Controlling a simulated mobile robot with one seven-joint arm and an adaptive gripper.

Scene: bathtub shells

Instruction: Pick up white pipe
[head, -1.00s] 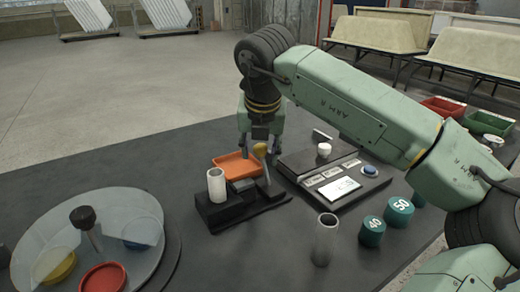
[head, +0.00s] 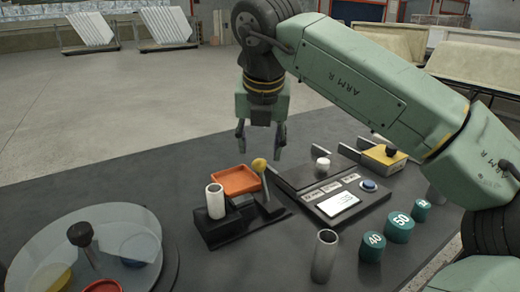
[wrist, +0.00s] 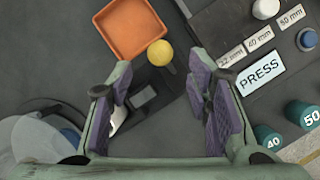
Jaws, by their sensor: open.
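The white pipe (head: 215,201) is a short hollow tube standing upright at the left end of a black fixture (head: 245,226). My gripper (head: 261,140) points down, open and empty, above and to the right of the pipe in the head view, apart from it. In the wrist view, my gripper's fingers (wrist: 160,95) are spread wide. A small white patch shows behind the left finger there, but most of it is hidden and I cannot tell for sure that it is the pipe.
A yellow-knobbed lever (head: 259,165) rises from the fixture near an orange tray (head: 236,181). A grey pipe (head: 324,255) stands upright in front. A button panel (head: 338,204), teal weights (head: 399,227) and a glass turntable (head: 130,235) surround the fixture.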

